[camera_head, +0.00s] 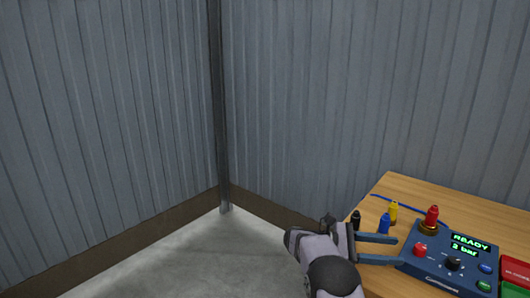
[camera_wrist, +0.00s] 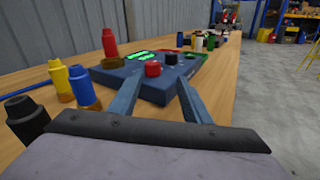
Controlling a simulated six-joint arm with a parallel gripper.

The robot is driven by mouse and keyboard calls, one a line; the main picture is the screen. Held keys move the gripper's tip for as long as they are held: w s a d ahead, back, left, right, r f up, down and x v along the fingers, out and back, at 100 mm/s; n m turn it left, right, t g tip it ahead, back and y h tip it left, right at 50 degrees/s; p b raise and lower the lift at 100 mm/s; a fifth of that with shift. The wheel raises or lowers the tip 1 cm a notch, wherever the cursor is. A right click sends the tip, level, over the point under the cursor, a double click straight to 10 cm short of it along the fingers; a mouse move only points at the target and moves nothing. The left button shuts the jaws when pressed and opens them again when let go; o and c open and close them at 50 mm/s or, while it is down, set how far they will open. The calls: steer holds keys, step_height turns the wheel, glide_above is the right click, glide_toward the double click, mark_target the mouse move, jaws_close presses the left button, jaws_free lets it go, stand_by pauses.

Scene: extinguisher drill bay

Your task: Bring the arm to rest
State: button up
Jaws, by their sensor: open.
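My gripper (camera_head: 378,249) reaches in from the bottom of the head view, over the left edge of the wooden table (camera_head: 410,186). Its two blue-grey fingers are apart with nothing between them, and they point toward a blue control box (camera_head: 432,263). In the wrist view the fingers of my gripper (camera_wrist: 160,97) are spread, with the box (camera_wrist: 135,80) beyond them. The box has a green lit display reading READY and 2 bar, a red button, a black knob and other buttons. I cannot tell whether the fingertips touch the box.
A red plug (camera_head: 431,216) stands on a brass ring at the box's back corner. Yellow (camera_head: 393,210), blue (camera_head: 384,223) and black (camera_head: 356,217) plugs stand close by my gripper. Red (camera_head: 515,269) and green trays lie at the right. Open floor (camera_head: 200,255) lies left of the table.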

steer(key=s+a+f+m+y+p, duration=0.1)
steer(key=s+a+m+y+p, duration=0.25)
steer(key=s+a+m, duration=0.5)
steer(key=s+a+f+m+t+y+b, duration=0.2)
steer(key=s+a+f+y, duration=0.45)
steer(key=s+a, duration=0.2)
steer(key=s+a+f+m+t+y+b, duration=0.2)
steer(key=s+a+f+m+y+b, duration=0.1)
steer(key=s+a+f+y, duration=0.5)
step_height(320, 180, up, 23)
steer(key=s+d+h+p, duration=0.1)
steer(key=p, duration=2)
steer(key=shift+s+p, duration=0.2)
steer(key=shift+p, duration=0.1)
step_height(320, 180, down, 15)
steer(key=b, duration=1.4)
steer(key=shift+r+b, duration=0.2)
steer(key=shift+b, duration=0.15)
steer(key=shift+r, duration=0.1)
